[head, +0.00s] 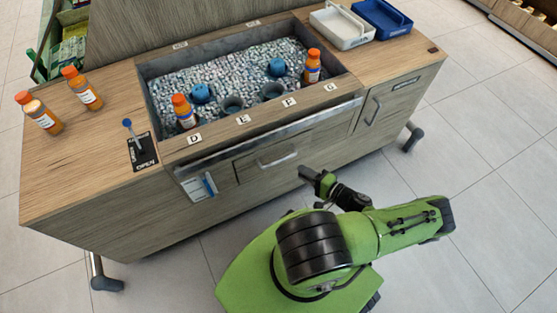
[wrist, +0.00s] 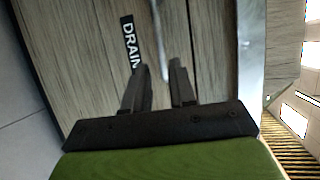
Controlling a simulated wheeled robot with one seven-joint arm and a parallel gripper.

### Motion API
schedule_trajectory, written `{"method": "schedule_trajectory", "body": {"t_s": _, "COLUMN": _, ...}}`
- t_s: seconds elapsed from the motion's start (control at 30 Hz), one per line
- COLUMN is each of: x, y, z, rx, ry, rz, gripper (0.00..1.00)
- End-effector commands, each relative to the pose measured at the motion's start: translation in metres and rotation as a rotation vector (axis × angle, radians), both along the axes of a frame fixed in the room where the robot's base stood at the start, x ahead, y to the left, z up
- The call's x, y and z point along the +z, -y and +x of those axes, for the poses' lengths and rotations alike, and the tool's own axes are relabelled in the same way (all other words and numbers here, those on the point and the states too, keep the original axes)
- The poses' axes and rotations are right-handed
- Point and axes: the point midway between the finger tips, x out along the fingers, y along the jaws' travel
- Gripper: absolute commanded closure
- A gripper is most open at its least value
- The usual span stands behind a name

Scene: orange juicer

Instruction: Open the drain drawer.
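The drain drawer front (head: 245,170) is wooden and looks shut in the cabinet's front, below the metal rail. Its metal bar handle (head: 277,160) also shows in the wrist view (wrist: 158,35). The wrist view shows a black DRAIN label (wrist: 130,42) beside the handle. My gripper (head: 305,174) is just right of and below the handle in the head view. In the wrist view my gripper (wrist: 160,85) is open, and the handle's near end appears between its two fingertips. I cannot tell whether they touch it.
A metal rail (head: 270,136) runs above the drawer. The stone-filled basin (head: 235,75) holds bottles and cups. Two orange bottles (head: 82,88) (head: 38,113) stand on the left counter. White (head: 340,27) and blue (head: 382,18) trays sit at the back right. The floor at right is clear.

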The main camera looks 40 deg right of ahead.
Motion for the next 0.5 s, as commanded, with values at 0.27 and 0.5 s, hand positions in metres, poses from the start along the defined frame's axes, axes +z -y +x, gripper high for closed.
{"method": "schedule_trajectory", "body": {"t_s": 0.27, "x": -0.016, "y": -0.01, "z": 0.07, "rx": 0.005, "ry": 0.002, "rz": 0.003, "gripper": 0.75}}
{"method": "schedule_trajectory", "body": {"t_s": 0.5, "x": -0.021, "y": -0.013, "z": 0.103, "rx": 0.003, "ry": -0.001, "rz": 0.004, "gripper": 0.75}}
